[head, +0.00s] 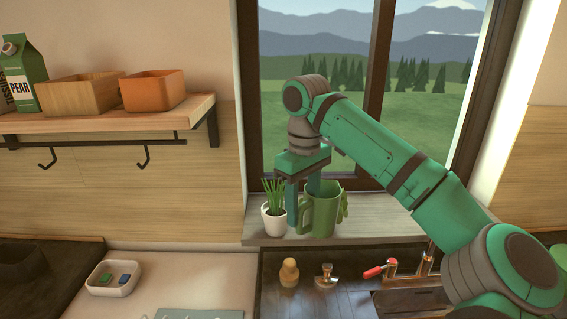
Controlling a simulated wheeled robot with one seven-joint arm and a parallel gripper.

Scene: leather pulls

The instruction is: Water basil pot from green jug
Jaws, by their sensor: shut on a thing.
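The green jug (322,215) stands upright on the windowsill, its handle toward the left. My gripper (302,205) points down at the jug's handle side and is shut on the jug; the exact contact is partly hidden.
The windowsill (385,215) is clear right of the jug, beneath my arm. Below are a wooden shaker (289,273), a small metal-and-wood item (327,276) and a red-handled tap (380,269). A shelf (110,118) at left holds two boxes and a carton.

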